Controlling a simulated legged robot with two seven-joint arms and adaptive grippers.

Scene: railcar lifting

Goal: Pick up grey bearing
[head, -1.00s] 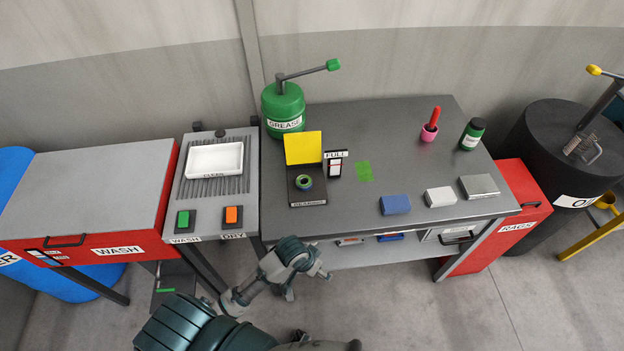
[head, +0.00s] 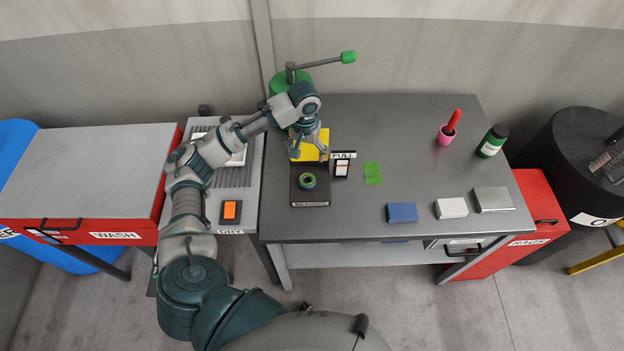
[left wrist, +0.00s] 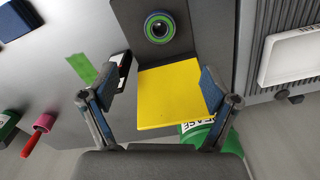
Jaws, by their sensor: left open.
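The grey bearing (head: 307,181) is a small ring with a green band and dark centre. It lies on the dark base of the bearing stand (head: 310,198), in front of the stand's yellow panel. In the left wrist view the bearing (left wrist: 159,27) shows near the top, beyond the fingertips. My left gripper (head: 308,155) is open and empty over the yellow panel, behind the bearing and apart from it. In the left wrist view the fingers of my left gripper (left wrist: 147,92) are spread either side of the yellow panel (left wrist: 170,95). My right gripper is not in view.
A FULL sign (head: 343,166) stands right of the bearing, with a green patch (head: 373,173) beyond it. The green grease can (head: 283,84) is close behind my left gripper. Blue (head: 402,212) and white (head: 450,208) blocks lie farther right. The table's middle is clear.

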